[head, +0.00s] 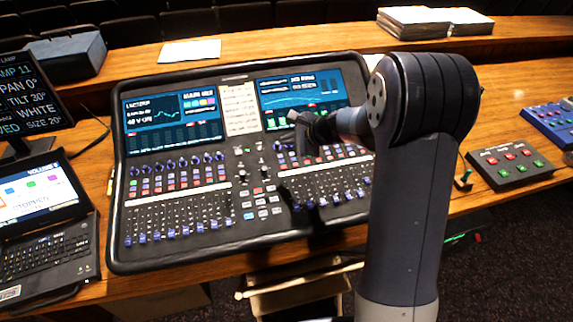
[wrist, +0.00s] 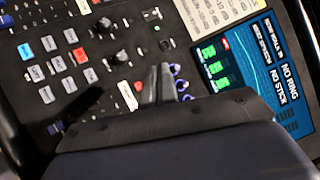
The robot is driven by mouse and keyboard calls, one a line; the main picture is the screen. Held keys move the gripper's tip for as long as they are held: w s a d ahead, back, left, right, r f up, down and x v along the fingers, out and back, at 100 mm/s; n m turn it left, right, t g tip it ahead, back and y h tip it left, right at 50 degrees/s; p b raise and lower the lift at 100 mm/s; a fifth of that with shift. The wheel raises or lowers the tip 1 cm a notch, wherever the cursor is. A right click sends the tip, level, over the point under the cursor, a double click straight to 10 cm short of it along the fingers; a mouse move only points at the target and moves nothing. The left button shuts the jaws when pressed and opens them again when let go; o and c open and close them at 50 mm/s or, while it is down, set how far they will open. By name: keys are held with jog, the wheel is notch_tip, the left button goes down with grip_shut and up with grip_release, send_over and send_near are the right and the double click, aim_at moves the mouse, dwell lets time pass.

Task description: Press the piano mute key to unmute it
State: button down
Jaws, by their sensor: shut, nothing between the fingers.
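The mixing desk (head: 235,158) lies on the wooden table with two lit screens, knobs, keys and two fader banks. My gripper (head: 304,150) is shut and empty over the right bank, just below the right screen (head: 302,97). In the wrist view its fingertips (wrist: 160,80) are close together over the panel, beside purple knobs (wrist: 180,84) and a red-lit key (wrist: 138,86). I cannot tell whether they touch the panel. No piano label is readable, so I cannot tell which is the piano mute key. My arm and gripper hide part of the right bank.
A laptop (head: 45,235) and a dark monitor (head: 30,95) stand at the left. A box with red and green buttons (head: 508,164) and a blue box (head: 550,122) are at the right. Papers (head: 190,51) lie behind the desk. A white label sheet (head: 239,108) sits between the screens.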

jog(key=b, duration=0.5)
send_over(284, 167)
jog(key=s+d, duration=0.1)
notch_tip(284, 167, down, 7)
jog(key=shift+f, duration=0.2)
jog(key=shift+f+b, duration=0.7)
jog(key=shift+b, duration=0.05)
jog(key=shift+f, duration=0.1)
dwell(1.1)
jog(key=shift+w+f+b, duration=0.1)
jog(key=shift+f+b, duration=0.2)
jog(key=shift+b, duration=0.25)
jog(key=shift+f+b, duration=0.25)
jog(key=shift+b, duration=0.05)
dwell(0.4)
jog(key=shift+r, duration=0.2)
jog(key=shift+r+p, duration=0.4)
jog(key=shift+r, duration=0.15)
